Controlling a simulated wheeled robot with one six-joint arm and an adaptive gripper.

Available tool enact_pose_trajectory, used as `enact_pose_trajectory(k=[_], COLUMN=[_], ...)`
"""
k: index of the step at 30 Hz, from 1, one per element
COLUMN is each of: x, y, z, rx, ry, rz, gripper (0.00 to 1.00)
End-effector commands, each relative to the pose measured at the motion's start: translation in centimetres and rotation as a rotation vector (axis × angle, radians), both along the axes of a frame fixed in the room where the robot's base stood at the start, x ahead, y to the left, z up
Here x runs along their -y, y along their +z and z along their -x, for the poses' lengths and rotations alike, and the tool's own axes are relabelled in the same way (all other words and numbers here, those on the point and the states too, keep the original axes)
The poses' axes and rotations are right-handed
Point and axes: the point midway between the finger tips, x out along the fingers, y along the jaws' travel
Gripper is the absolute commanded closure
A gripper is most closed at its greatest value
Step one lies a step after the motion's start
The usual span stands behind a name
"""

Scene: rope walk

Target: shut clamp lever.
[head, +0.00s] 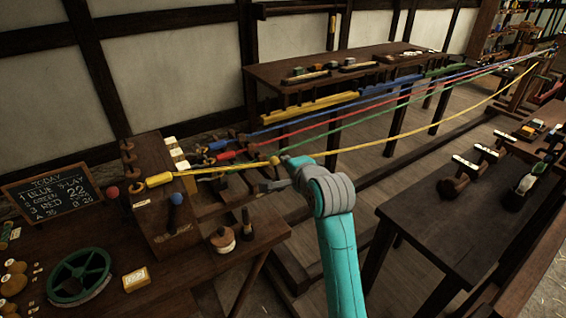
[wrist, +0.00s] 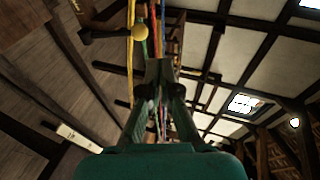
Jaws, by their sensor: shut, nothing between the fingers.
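A small yellow ball knob (head: 274,161) shows by the yellow rope, just left of my wrist. In the wrist view a yellow ball (wrist: 140,33) sits just beyond and slightly left of my fingertips, at the end of a dark bar (wrist: 104,36). It looks like a lever's knob, but I cannot tell for certain that this is the clamp lever or how it is set. My gripper (head: 266,187) is shut and empty, close to the ball and apart from it in the wrist view (wrist: 160,68). A wooden headstock block (head: 163,205) stands left of it.
Blue, red, green and yellow ropes (head: 410,128) run from the headstock to the far right. A chalkboard (head: 51,193) and a green wheel (head: 79,277) are at left. A dark table (head: 450,225) is right.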

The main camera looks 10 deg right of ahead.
Motion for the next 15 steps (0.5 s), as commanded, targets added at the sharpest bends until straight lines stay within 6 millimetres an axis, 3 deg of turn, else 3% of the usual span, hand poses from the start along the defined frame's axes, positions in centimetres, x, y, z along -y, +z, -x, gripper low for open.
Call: enact_pose_trajectory(k=[6,15], x=[0.2,0.3], y=[1.5,1.9], z=[2.5,3.2], rx=[0.000,-0.001], ry=[0.000,0.000], rz=[0.000,0.000], gripper=[1.00,1.00])
